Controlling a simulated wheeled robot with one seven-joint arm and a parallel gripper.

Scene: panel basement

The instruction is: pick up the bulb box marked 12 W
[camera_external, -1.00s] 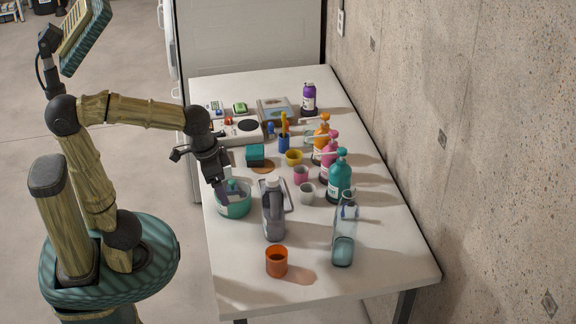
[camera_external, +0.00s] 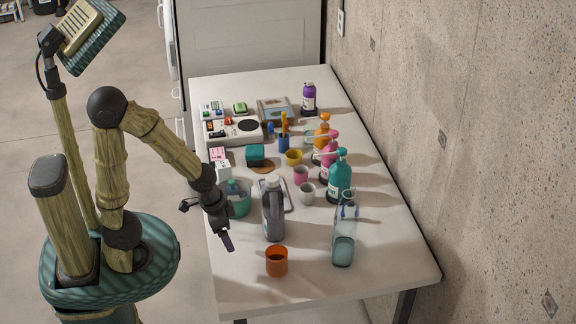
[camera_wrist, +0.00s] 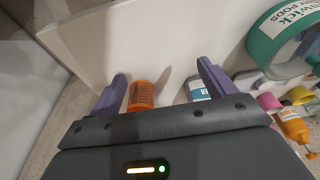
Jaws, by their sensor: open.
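Two small boxes stand near the table's left edge in the external view, a white one with pink (camera_external: 218,154) and a mostly white one (camera_external: 223,171). Their print is too small to read, so I cannot tell which box is marked 12 W. My gripper (camera_external: 208,222) is open and empty by the left edge, nearer the camera than these boxes. In the wrist view my gripper (camera_wrist: 163,84) has its two purple fingers spread wide with nothing held. Neither small box can be made out there.
A teal tub (camera_external: 241,207) and a grey jug (camera_external: 274,222) stand close to my gripper. An orange cup (camera_external: 276,262) is near the front; an orange container also shows in the wrist view (camera_wrist: 142,96). Pump bottles (camera_external: 341,174) line the right. The front left tabletop is clear.

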